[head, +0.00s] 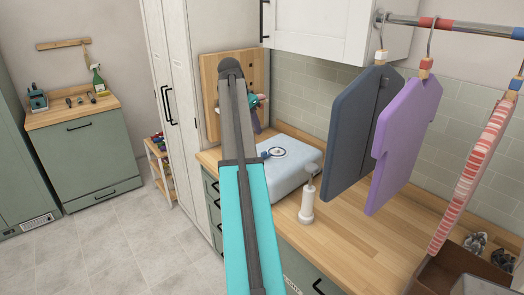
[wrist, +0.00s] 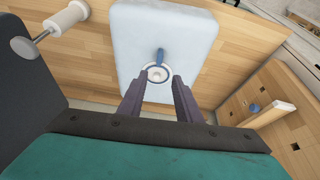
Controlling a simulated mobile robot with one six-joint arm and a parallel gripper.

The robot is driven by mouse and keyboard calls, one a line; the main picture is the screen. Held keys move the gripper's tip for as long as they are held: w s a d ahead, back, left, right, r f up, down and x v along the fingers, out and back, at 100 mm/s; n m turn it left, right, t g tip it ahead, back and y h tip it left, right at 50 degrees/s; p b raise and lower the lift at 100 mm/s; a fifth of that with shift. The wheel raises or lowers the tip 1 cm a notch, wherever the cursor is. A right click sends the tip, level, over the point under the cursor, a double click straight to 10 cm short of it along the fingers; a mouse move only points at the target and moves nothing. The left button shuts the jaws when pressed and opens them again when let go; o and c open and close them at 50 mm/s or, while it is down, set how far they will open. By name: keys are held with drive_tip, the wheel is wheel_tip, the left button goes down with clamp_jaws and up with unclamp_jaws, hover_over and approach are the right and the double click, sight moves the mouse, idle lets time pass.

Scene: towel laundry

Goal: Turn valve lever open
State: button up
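A pale blue box (wrist: 185,30) lies on the wooden counter, with a white round dial (wrist: 157,73) on top. A short blue lever (wrist: 160,55) runs from the dial, pointing away from my gripper in the wrist view. The box (head: 295,178) and its dial (head: 278,152) also show in the head view, right of my arm. My gripper (wrist: 158,79) is open, with its two dark purple fingers apart, and nothing is between them. In the wrist view the fingertips flank the dial; I cannot tell how far above it they are.
A white roller-like tool (head: 307,200) stands on the counter (head: 350,230) right of the box. Garments, one dark blue (head: 350,130) and one purple (head: 403,145), hang above the counter. A wooden pegboard (head: 209,95) stands behind, and a tall white cabinet (head: 180,110) is left of it.

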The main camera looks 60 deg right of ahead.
sight(264, 152)
drive_tip(key=shift+f, duration=0.15)
drive_tip(key=shift+p+x, duration=2.4)
drive_tip(key=shift+x, duration=4.35)
drive_tip(key=shift+d, duration=0.15)
clamp_jaws()
drive_tip(key=shift+a, duration=0.35)
drive_tip(key=shift+d, duration=0.3)
drive_tip(key=shift+s+d, duration=0.1)
drive_tip(key=shift+d, duration=0.05)
